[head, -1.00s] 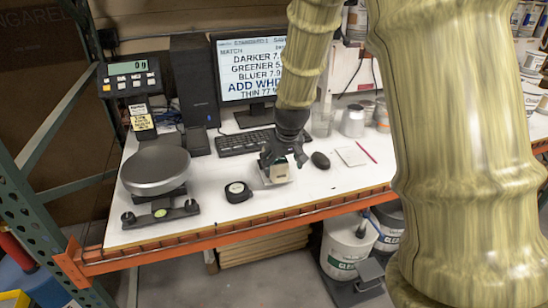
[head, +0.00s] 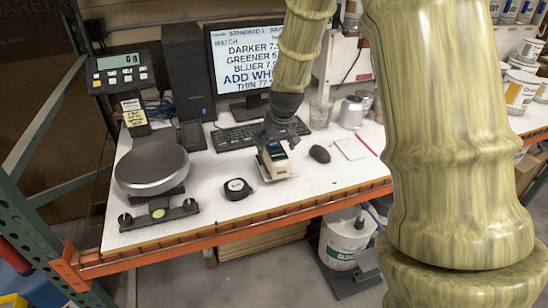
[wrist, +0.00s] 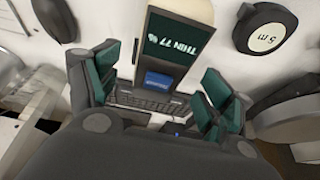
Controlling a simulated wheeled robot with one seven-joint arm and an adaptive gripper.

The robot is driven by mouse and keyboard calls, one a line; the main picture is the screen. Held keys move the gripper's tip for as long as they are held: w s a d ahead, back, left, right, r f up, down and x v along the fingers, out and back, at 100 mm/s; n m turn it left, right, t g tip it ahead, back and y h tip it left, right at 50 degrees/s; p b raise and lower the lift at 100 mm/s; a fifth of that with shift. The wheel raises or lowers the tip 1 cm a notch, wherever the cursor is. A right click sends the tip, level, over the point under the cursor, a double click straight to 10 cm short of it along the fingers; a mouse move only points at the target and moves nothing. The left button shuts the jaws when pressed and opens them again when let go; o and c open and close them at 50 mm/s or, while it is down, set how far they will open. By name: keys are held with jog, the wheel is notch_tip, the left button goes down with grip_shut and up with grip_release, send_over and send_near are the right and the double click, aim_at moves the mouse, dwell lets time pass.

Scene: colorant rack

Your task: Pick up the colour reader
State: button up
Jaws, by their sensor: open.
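The colour reader (head: 275,161) stands on the white table in front of the keyboard. It is a small cream block with a dark screen and a blue button, on a pale base. My gripper (head: 281,135) is just above and behind it in the head view, partly overlapping its top. I see no clear contact between pads and reader.
A black tape measure (head: 237,189) lies left of the reader; a mouse (head: 319,154) lies right. The keyboard (head: 240,136) and monitor (head: 245,65) are behind. A round scale (head: 152,168) stands at the left. The orange table edge (head: 240,227) is in front.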

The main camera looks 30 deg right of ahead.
jog(key=shift+p+x, duration=1.15)
jog(key=shift+x, duration=1.5)
jog(key=shift+c, duration=0.2)
jog(key=c, duration=1.7)
jog(key=shift+r, duration=0.2)
